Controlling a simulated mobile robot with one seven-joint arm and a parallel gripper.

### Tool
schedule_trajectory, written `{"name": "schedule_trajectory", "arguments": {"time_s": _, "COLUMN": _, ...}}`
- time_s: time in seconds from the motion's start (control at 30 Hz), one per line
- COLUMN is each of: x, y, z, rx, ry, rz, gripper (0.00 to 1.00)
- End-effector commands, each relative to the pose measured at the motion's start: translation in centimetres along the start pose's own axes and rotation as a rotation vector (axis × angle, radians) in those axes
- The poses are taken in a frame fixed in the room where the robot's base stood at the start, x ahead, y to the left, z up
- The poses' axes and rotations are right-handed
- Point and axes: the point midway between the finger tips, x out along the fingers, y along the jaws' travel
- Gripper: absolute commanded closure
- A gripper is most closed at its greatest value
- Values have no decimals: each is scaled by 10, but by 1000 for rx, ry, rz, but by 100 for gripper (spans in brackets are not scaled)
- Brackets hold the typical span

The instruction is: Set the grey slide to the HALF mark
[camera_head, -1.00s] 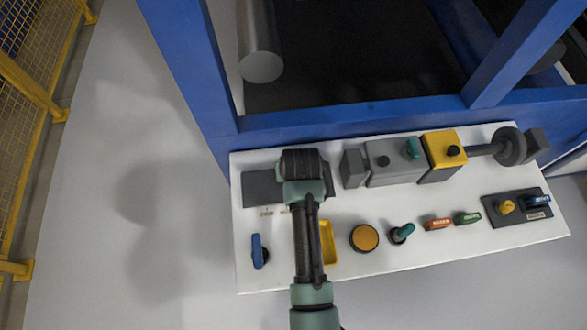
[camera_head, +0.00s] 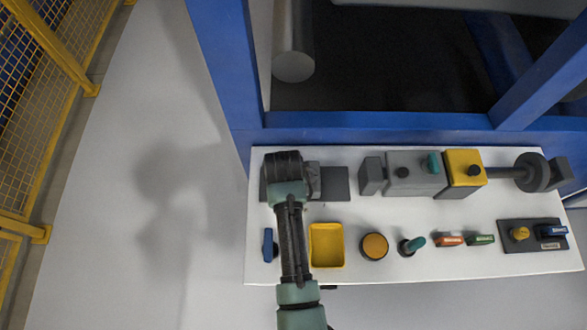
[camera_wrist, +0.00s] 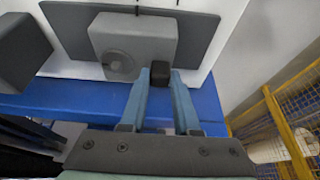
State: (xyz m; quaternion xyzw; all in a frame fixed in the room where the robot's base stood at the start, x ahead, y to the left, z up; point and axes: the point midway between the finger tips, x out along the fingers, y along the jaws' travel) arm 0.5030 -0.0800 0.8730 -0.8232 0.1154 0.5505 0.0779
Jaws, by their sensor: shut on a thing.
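The grey slide (camera_wrist: 125,42) is a block with a round disc on its face, sitting on a dark plate (camera_wrist: 203,30) in the wrist view. A small black knob (camera_wrist: 160,72) at its corner lies between my gripper's (camera_wrist: 161,78) two blue fingertips, which are shut on it. In the head view my gripper (camera_head: 285,172) covers the left part of the plate (camera_head: 338,184). Part of the grey slide (camera_head: 314,180) shows just right of it. My arm hides the lettering below the plate, so I cannot read the HALF mark.
On the white panel (camera_head: 350,211) are a blue lever (camera_head: 268,245), yellow tray (camera_head: 327,246), orange button (camera_head: 375,246) and teal-handled switch (camera_head: 412,245). Grey (camera_head: 412,174) and yellow (camera_head: 464,168) boxes stand to the right. A blue frame (camera_head: 360,120) rises behind.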

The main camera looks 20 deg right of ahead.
Motion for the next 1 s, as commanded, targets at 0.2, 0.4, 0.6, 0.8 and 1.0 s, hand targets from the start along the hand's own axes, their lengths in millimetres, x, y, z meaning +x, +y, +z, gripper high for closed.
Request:
{"name": "schedule_trajectory", "arguments": {"time_s": 0.2, "x": 0, "y": 1, "z": -1, "rx": -1, "ry": 3, "rz": 1, "gripper": 47}}
{"name": "schedule_trajectory", "arguments": {"time_s": 0.4, "x": 0, "y": 1, "z": -1, "rx": 0, "ry": 2, "rz": 1, "gripper": 40}}
{"name": "schedule_trajectory", "arguments": {"time_s": 0.6, "x": -3, "y": 1, "z": 0, "rx": 0, "ry": 1, "rz": 1, "gripper": 40}}
{"name": "schedule_trajectory", "arguments": {"time_s": 0.8, "x": -25, "y": 1, "z": -1, "rx": 0, "ry": 4, "rz": 0, "gripper": 40}}
{"name": "schedule_trajectory", "arguments": {"time_s": 1.0, "x": -63, "y": 1, "z": -1, "rx": 0, "ry": 6, "rz": 0, "gripper": 40}}
